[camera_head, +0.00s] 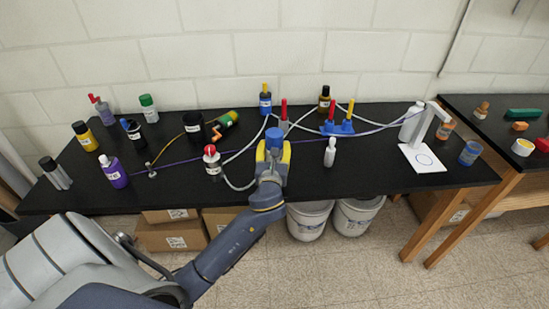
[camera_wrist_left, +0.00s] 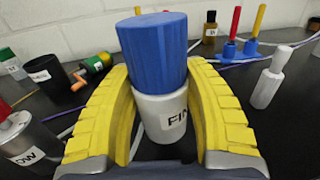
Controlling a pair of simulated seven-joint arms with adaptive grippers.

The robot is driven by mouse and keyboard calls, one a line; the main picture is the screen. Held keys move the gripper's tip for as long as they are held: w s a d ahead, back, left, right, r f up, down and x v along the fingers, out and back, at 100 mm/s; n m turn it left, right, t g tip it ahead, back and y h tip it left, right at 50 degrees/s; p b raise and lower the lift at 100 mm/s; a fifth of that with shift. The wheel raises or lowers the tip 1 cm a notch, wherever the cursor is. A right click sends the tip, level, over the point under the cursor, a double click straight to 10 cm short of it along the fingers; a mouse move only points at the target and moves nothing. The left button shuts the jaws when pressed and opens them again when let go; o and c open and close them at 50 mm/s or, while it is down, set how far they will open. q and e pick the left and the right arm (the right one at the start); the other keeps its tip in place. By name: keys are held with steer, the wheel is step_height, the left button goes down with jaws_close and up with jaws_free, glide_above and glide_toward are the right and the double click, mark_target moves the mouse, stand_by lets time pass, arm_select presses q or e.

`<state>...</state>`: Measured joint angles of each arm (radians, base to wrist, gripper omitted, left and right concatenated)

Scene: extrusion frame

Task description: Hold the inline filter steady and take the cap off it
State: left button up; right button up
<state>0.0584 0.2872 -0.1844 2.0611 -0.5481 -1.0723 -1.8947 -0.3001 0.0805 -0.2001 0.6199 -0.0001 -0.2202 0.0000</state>
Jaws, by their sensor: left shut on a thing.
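The inline filter, a white cylinder (camera_wrist_left: 160,118) with a label starting "FIN", stands upright in the left wrist view. Its blue cap (camera_wrist_left: 152,52) sits on top, and the cap also shows in the head view (camera_head: 274,138). My left gripper (camera_head: 273,150) is shut on the filter, one yellow finger on each side of the white body. The cap rises between and above the fingertips. The filter's lower part is hidden by the gripper. My right gripper is in neither view.
A grey bottle with a red top (camera_head: 212,160) stands just left of the gripper. A small white bottle (camera_head: 330,153) stands to the right. Cables cross the black bench (camera_head: 380,172). A white stand (camera_head: 423,160) is farther right.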

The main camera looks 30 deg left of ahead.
arm_select(q)
step_height(320, 180, up, 15)
steer(key=shift+f, duration=0.2)
stand_by(0.3)
steer(key=o, duration=0.7)
steer(key=c, duration=1)
steer(key=shift+c, duration=0.2)
steer(key=shift+d, duration=0.1)
